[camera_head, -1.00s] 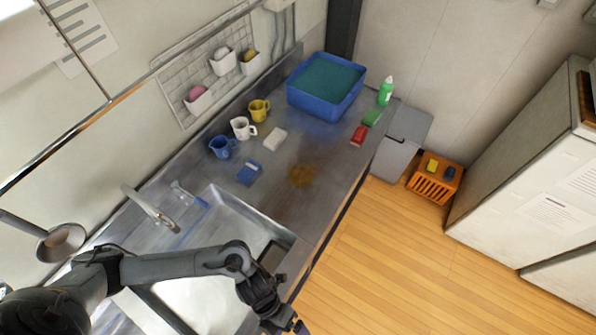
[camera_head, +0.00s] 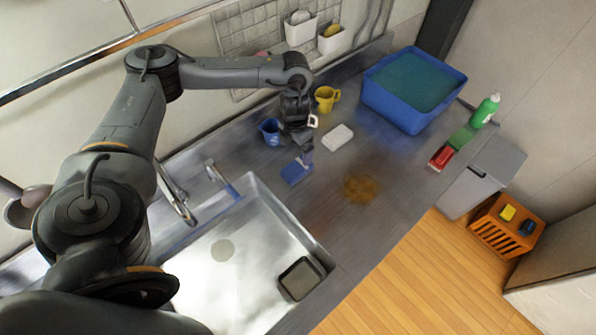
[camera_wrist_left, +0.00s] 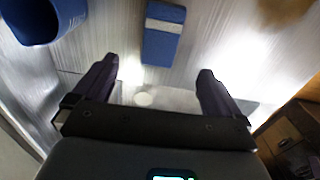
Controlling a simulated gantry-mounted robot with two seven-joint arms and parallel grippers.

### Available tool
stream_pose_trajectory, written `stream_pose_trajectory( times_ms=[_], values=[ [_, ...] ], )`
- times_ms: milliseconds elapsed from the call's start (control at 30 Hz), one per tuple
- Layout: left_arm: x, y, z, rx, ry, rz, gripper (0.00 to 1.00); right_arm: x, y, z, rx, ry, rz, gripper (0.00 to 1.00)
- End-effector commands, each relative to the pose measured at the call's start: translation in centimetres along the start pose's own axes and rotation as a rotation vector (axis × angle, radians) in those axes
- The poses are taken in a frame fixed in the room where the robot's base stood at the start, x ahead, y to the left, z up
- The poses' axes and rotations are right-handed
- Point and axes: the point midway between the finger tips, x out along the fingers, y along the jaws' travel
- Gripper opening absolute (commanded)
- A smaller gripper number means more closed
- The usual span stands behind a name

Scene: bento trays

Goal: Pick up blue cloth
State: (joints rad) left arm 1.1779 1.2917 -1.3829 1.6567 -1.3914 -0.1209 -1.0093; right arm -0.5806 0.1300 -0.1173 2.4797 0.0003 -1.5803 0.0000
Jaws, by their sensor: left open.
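The blue cloth (camera_head: 295,173) lies flat and folded on the steel counter, just right of the sink. In the left wrist view the cloth (camera_wrist_left: 161,47) has a pale band across it and lies ahead of the fingertips. My left gripper (camera_head: 304,158) is above the counter close to the cloth, pointing down. In the left wrist view my left gripper (camera_wrist_left: 152,80) is open with nothing between its fingers, and the cloth lies beyond them, apart from them. My right gripper is not in view.
A blue mug (camera_head: 269,132) stands close left of the gripper. A white mug is mostly hidden behind it. The sink (camera_head: 245,245) is in front; a brown stain (camera_head: 361,188) lies right.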

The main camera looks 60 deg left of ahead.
Motion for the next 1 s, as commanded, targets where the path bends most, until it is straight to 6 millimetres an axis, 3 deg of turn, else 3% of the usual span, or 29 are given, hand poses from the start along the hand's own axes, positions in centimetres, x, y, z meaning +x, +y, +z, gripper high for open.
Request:
stream_pose_trajectory(
  times_ms=[300,567,800,1000],
  values=[
    [4.0,-0.1,0.1,0.000,-0.001,0.000,0.99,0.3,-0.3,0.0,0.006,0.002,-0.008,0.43],
    [5.4,-0.1,0.3,0.002,-0.001,0.000,0.99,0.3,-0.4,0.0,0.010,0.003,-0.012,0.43],
    [8.5,-0.1,0.8,0.001,0.000,0.001,0.99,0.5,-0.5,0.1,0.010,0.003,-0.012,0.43],
    [9.9,-0.1,0.7,0.001,-0.002,0.000,0.99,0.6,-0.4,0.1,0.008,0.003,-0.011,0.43]
  ],
)
